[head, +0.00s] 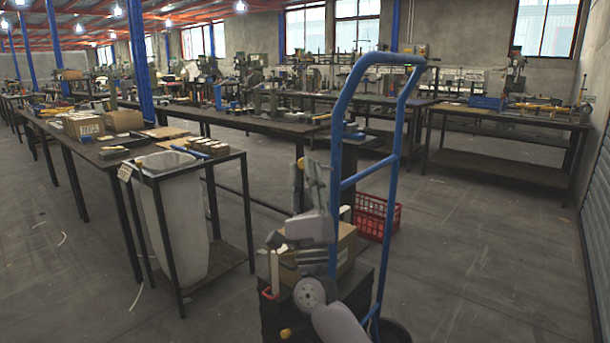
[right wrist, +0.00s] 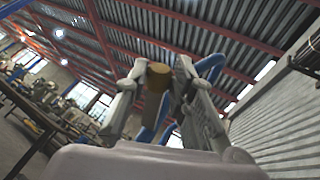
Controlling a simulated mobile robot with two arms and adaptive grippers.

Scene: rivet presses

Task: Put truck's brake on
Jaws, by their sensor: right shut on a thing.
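The truck (head: 347,95) is a tall blue tubular hand truck, upright right of centre in the head view. Bent blue tubes (right wrist: 208,65) of it also show behind the fingers in the right wrist view. My right gripper (head: 309,172) points up beside its left upright. I cannot tell whether this knob is the brake's handle. The fingers and arm hide part of the truck's lower frame. My left gripper is not in view.
A cardboard box (head: 347,246) sits low behind my right arm. A red crate (head: 377,218) stands on the floor behind the truck. A dark-framed stand with a pale bin (head: 181,215) is left. Workbenches with presses line the back; the floor at right is clear.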

